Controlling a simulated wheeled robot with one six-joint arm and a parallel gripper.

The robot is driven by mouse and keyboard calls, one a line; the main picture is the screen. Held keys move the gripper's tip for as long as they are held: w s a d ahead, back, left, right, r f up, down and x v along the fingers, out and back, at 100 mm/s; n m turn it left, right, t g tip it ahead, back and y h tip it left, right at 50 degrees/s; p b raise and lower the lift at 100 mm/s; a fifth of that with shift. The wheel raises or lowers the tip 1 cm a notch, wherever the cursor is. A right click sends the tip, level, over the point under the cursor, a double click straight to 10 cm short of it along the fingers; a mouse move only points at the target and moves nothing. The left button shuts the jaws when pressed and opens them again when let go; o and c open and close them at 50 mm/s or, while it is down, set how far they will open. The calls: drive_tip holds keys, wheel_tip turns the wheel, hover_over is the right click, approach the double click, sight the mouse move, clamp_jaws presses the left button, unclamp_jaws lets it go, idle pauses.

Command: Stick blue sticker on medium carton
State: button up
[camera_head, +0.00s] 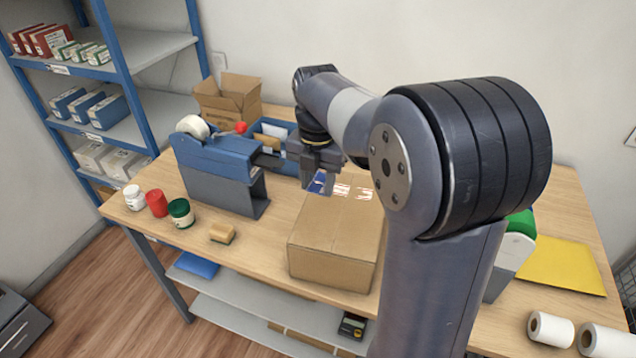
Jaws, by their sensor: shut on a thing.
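A closed brown carton (331,244) sits on the wooden table in the middle, with shiny tape marks on its top. My gripper (318,174) is over the far left part of the carton's top. It is shut on a small blue sticker (319,184), which hangs just below the fingers. I cannot tell whether the sticker touches the carton. My arm covers the area to the right of the carton.
A blue and grey dispenser (222,169) stands left of the carton. An open carton (229,99) and a blue tray (272,134) are behind it. Several jars (157,203) and a yellow sponge (222,233) are at front left. A yellow envelope (562,267) and white rolls (551,329) lie right.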

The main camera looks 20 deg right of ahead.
sight(318, 192)
drive_tip(key=shift+s+n, duration=0.45)
drive_tip(key=shift+n, duration=0.25)
wheel_tip(318, 192, down, 7)
drive_tip(key=b, duration=0.6)
drive_tip(key=shift+r, duration=0.2)
drive_tip(key=shift+f+b, duration=0.5)
drive_tip(key=shift+f, duration=0.7)
drive_tip(key=o, duration=0.7)
drive_tip(key=shift+r, duration=0.2)
drive_tip(key=shift+r+p, duration=2.5)
drive_tip(key=shift+r, duration=0.1)
